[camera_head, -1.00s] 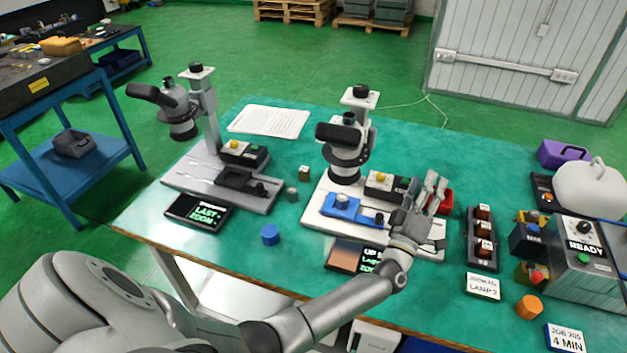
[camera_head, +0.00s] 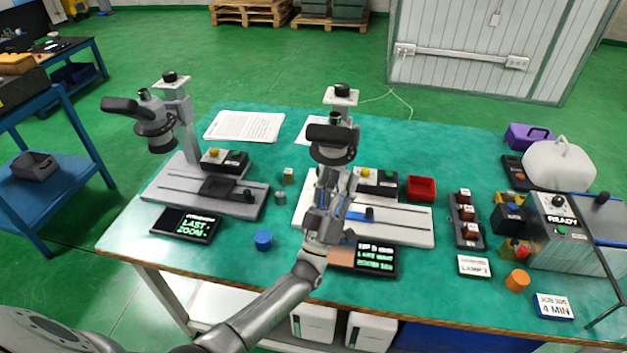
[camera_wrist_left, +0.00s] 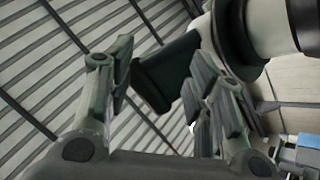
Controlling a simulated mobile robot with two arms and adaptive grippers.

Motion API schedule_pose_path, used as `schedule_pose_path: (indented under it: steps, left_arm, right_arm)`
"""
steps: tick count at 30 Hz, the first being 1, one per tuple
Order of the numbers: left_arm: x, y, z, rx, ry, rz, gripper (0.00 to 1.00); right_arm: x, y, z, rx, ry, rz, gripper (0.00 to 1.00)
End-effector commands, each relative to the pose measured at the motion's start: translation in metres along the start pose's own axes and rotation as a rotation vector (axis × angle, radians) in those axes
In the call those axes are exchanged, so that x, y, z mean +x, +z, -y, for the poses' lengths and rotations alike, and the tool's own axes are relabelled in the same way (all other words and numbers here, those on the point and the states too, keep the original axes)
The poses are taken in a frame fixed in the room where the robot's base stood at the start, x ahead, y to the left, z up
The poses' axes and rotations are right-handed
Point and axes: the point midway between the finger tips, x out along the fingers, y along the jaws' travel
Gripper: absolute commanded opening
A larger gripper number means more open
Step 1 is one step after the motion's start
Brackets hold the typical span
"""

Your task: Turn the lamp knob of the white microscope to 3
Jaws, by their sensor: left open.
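The white microscope stands mid-table on a white base (camera_head: 405,232), with a dark head (camera_head: 332,143) and a black knob (camera_head: 342,90) on its column. A small box (camera_head: 388,186) with a yellow knob (camera_head: 364,172) and a green button sits on the base. I cannot read any scale on it. My left gripper (camera_head: 338,178) is open, pointing up in front of the microscope, left of the box, and hides part of the stand. In the left wrist view, a dark eyepiece-like part (camera_wrist_left: 168,72) shows between the open fingers (camera_wrist_left: 160,85); contact cannot be told.
A grey microscope (camera_head: 205,185) stands at left. A red tray (camera_head: 421,189) lies right of the small box. A dark rack (camera_head: 468,222) and a grey READY box (camera_head: 560,240) stand at right. Display panels (camera_head: 376,260) lie at the front.

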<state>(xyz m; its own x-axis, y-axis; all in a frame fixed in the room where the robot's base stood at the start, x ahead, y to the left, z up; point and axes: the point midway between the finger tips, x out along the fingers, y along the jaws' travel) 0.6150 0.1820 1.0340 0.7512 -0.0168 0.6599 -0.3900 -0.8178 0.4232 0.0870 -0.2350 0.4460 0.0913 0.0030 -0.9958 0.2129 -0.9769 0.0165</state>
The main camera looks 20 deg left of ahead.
Motion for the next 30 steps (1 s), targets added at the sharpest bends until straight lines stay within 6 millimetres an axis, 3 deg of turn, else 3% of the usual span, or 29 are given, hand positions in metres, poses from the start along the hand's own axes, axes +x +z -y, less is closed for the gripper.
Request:
schedule_pose_path:
  steps: [7,23,30]
  left_arm:
    - [-0.004,-0.009,0.0,0.042,0.04,-0.017,0.48]
    - [-0.004,-0.009,-0.001,0.047,0.044,-0.017,0.48]
    - [-0.015,0.013,-0.007,0.062,0.009,0.142,0.48]
  right_arm:
    - [-0.001,0.0,0.0,0.0,0.0,0.0,0.4]
    - [-0.001,0.0,0.0,0.0,0.0,0.0,0.4]
    - [-0.001,0.0,0.0,0.0,0.0,0.0,0.4]
